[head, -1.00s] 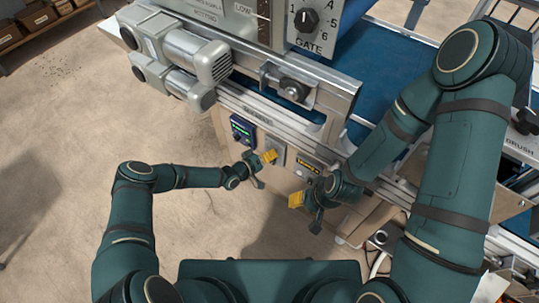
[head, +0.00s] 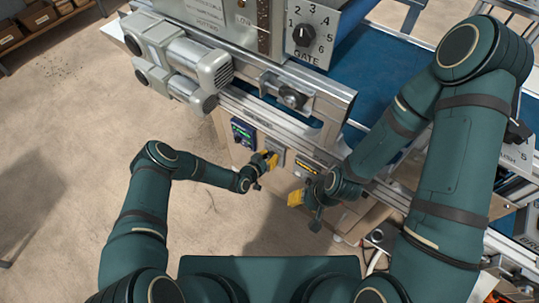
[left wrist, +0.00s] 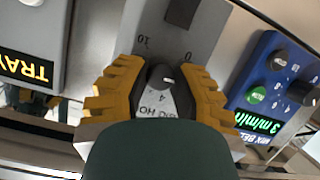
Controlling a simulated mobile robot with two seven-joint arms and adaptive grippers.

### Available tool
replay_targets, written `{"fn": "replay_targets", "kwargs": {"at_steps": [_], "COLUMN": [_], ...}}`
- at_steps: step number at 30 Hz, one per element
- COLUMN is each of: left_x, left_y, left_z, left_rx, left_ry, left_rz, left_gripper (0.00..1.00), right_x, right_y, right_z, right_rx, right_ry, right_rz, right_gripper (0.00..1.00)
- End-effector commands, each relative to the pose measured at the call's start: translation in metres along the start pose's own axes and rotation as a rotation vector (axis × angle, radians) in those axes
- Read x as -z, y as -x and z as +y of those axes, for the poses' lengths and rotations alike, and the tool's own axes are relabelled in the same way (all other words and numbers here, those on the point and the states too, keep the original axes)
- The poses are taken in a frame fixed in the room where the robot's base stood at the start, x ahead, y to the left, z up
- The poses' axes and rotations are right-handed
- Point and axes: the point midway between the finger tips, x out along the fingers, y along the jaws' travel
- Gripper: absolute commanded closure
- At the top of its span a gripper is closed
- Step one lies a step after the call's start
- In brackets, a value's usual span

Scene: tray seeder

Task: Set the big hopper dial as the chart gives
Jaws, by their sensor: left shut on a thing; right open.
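The big dial marked GATE (head: 304,37) is a black knob on a light plate on the hopper, with a ring of numbers; its exact pointer setting is too small to tell. No gripper is near it. My left gripper (head: 268,160) is lower down, at a small grey box on the front panel. In the left wrist view its yellow fingers (left wrist: 161,88) are shut on a small dark knob (left wrist: 160,72), with upside-down markings including 0, 10 and 4 around it. My right gripper (head: 297,198) is open and empty, lower right of the left one. No chart is readable.
A blue box (head: 243,132) with a green display is left of the grey box. A TRAY display box (left wrist: 28,60) is on its other side. Grey motors (head: 185,60) and a metal rail (head: 290,95) overhang the panel.

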Motion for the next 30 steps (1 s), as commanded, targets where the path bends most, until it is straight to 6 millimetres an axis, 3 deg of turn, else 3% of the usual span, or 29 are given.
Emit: {"fn": "replay_targets", "kwargs": {"at_steps": [13, 30], "left_x": [0.0016, -0.0009], "left_y": [-0.0015, -0.0026], "left_z": [0.0041, 0.0055], "left_rx": [0.130, 0.286], "left_ry": [-0.407, -0.877], "left_rz": [0.027, 0.053], "left_gripper": [1.00, 1.00], "right_x": [-0.0010, -0.0004], "right_y": [0.0085, 0.0012], "right_z": [-0.0032, -0.0005], "right_rx": [0.000, 0.000], "right_ry": [-0.001, 0.000], "right_rz": [-0.005, -0.001], "right_gripper": [0.53, 0.53]}}
